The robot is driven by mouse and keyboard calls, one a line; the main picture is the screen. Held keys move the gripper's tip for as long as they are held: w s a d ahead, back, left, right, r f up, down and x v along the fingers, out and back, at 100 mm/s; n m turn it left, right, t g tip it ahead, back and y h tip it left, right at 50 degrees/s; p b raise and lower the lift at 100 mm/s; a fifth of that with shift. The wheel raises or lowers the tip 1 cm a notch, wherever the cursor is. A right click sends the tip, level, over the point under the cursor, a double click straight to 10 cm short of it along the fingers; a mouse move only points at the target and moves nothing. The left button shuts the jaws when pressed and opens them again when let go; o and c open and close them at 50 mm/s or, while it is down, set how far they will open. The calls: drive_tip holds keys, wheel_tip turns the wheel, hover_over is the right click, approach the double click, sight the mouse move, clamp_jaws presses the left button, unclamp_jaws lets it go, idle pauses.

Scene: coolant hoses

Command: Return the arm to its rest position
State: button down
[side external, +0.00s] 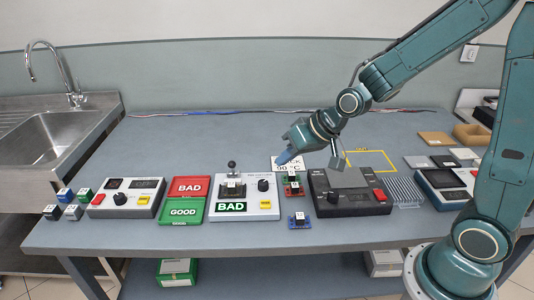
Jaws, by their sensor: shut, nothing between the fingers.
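My gripper (338,158) is at the end of the teal arm, in the middle right of the side external view. It hangs above the back of a dark device with a grey block on top (348,178). The fingers are shut with nothing between them. They look close to the block's top, but I cannot tell whether they touch it. The arm reaches in from the right over the table.
The grey table (270,130) carries a tester marked BAD (243,197), red and green trays (185,200), a grey meter (128,197), several small cubes at left, and another device (445,187) at right. A sink (60,135) adjoins the left. The table's back left is clear.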

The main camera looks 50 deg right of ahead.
drive_tip(key=s+d+r+n+g+h, duration=0.1)
drive_tip(key=s+r, duration=0.4)
drive_tip(key=s, duration=0.5)
drive_tip(key=s+d+r+h, duration=0.1)
drive_tip(key=s+r, duration=0.5)
drive_tip(key=s, duration=0.5)
drive_tip(key=shift+s+d+n+g+h, duration=0.3)
drive_tip(key=shift+d+n+g, duration=0.05)
drive_tip(key=shift+n+g, duration=0.05)
drive_tip(key=shift+r, duration=0.1)
idle(0.4)
